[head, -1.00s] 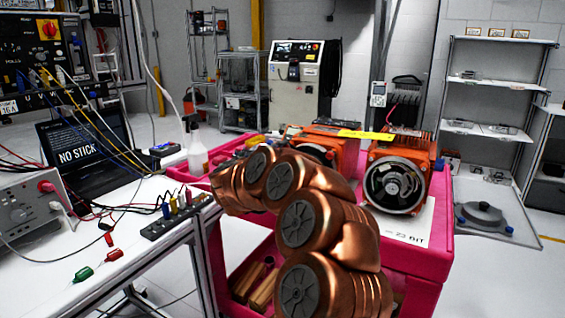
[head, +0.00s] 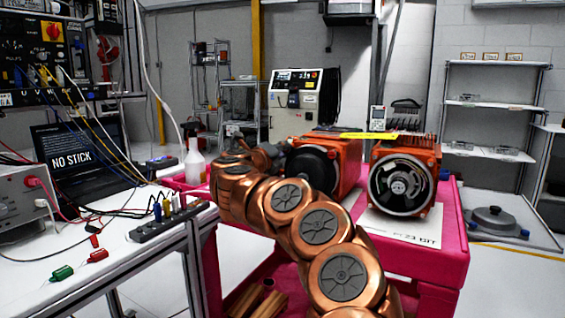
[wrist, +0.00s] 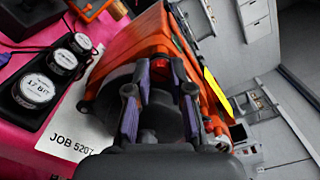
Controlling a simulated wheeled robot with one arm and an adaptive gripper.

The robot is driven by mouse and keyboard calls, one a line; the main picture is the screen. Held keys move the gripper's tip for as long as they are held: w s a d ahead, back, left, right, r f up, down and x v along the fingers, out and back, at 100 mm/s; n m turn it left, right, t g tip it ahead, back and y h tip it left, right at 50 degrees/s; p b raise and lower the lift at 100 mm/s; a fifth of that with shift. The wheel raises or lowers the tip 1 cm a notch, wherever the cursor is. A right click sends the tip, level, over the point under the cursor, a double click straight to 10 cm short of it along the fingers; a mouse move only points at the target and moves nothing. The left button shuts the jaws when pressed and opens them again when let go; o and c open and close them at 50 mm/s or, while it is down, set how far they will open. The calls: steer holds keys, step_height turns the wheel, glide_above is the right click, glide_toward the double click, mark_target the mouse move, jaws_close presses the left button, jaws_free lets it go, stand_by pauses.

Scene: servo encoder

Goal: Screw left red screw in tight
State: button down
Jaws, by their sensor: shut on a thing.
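Two orange motors stand on the pink cart. The left motor (head: 345,158) has a dark round end facing left-front, and its near side is partly behind my copper arm. The right motor (head: 403,182) shows its open round end with the encoder inside. My gripper (wrist: 163,72) is at the left motor, its two fingers closed on a small red piece, apparently the red screw (wrist: 163,67), against the motor's dark end. How deep the screw sits is hidden. In the head view my gripper (head: 272,151) is small and dark beside the left motor.
The pink cart (head: 452,225) carries a white job sheet (wrist: 68,135) and a dark tray with labelled round parts (wrist: 35,90). A spray bottle (head: 195,162) stands at its left rear. The white bench (head: 110,235) with wires and a laptop (head: 85,160) is at left.

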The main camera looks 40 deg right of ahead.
steer(key=shift+f+n+b, duration=0.2)
steer(key=shift+n+b, duration=5.65)
steer(key=shift+n, duration=9.65)
steer(key=c, duration=1)
jaws_free()
steer(key=shift+r, duration=0.1)
